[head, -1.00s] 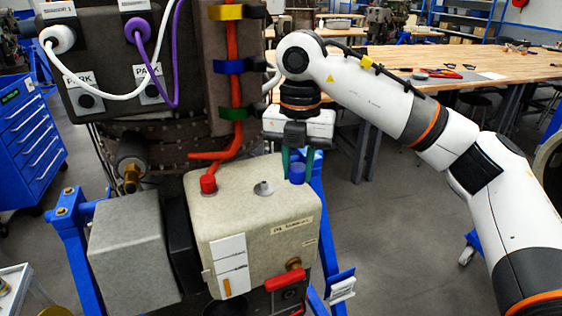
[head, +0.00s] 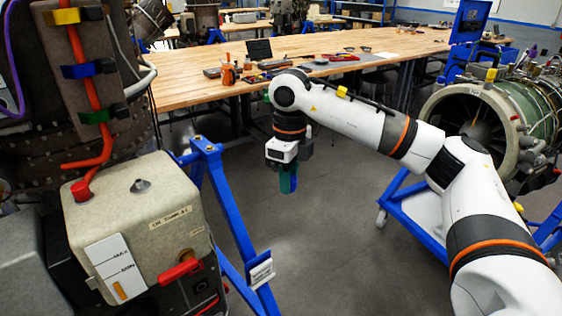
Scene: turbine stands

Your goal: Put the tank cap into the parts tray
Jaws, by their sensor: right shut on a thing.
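My right gripper (head: 288,186) hangs over open floor to the right of the oil tank, fingers pointing down. It is shut on the blue tank cap (head: 293,184), which shows partly between the teal fingers. The beige oil tank (head: 135,215) stands at the lower left, with a bare grey filler neck (head: 140,186) on its top. The cap is well clear of the tank. My left gripper is not in view. I cannot make out a parts tray in this view.
A blue stand frame (head: 225,205) with a tag is between the tank and my right gripper. A long wooden workbench (head: 390,45) with tools is behind. A turbine (head: 485,115) on a blue stand is at the right. Grey floor (head: 330,240) is free in the middle.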

